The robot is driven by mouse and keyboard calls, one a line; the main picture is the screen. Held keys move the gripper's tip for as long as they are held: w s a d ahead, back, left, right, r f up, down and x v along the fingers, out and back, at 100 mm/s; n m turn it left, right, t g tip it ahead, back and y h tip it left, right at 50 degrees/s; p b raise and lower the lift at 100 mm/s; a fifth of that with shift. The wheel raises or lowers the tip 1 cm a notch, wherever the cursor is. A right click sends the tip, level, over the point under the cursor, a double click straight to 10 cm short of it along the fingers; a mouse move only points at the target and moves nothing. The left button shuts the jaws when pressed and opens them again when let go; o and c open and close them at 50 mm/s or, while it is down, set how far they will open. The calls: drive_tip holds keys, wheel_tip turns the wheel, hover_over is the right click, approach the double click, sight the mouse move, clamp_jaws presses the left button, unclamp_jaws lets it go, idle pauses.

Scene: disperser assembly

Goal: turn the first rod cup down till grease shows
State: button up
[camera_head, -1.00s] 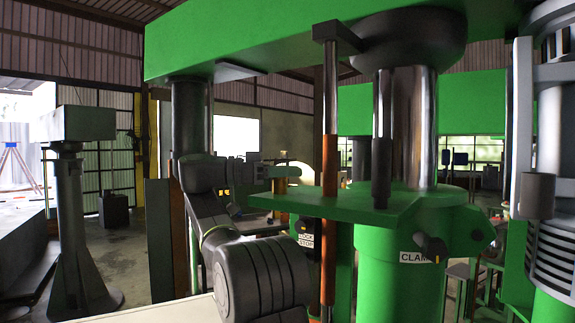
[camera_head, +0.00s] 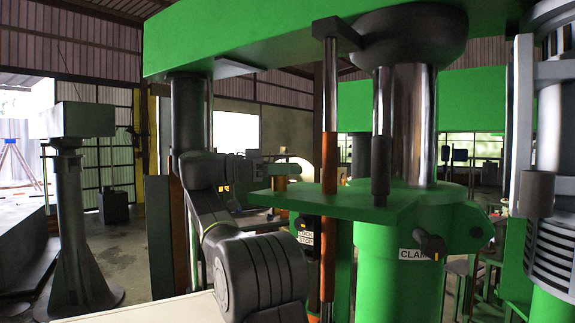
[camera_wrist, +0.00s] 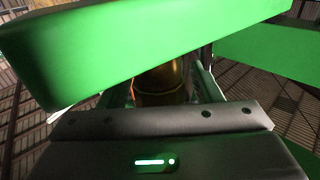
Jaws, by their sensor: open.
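The brass rod cup (camera_wrist: 160,82) shows in the wrist view under a green beam that covers its upper part. It stands between the two fingers of my gripper (camera_wrist: 163,90), which is open. Whether either finger touches it I cannot tell. In the head view a small brass piece (camera_head: 280,184) sits at the left end of the green plate, by a small green bar, with my wrist close on its left. No grease can be made out on it.
A vertical steel rod with an orange section (camera_head: 330,160) stands right of my wrist. The green plate (camera_head: 355,201) and clamp cylinder (camera_head: 395,285) fill the middle right. A black stop box (camera_head: 306,231) hangs below. A green crossbeam (camera_head: 270,35) spans above.

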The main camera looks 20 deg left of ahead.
wheel_tip(320, 180, up, 8)
drive_tip(key=p, duration=0.2)
drive_tip(key=shift+f+p, duration=0.15)
drive_tip(key=shift+p, duration=0.25)
drive_tip(key=shift+w+a+r, duration=0.1)
drive_tip(key=shift+r, duration=0.9)
drive_tip(key=shift+d+r, duration=0.1)
drive_tip(key=shift+d, duration=0.1)
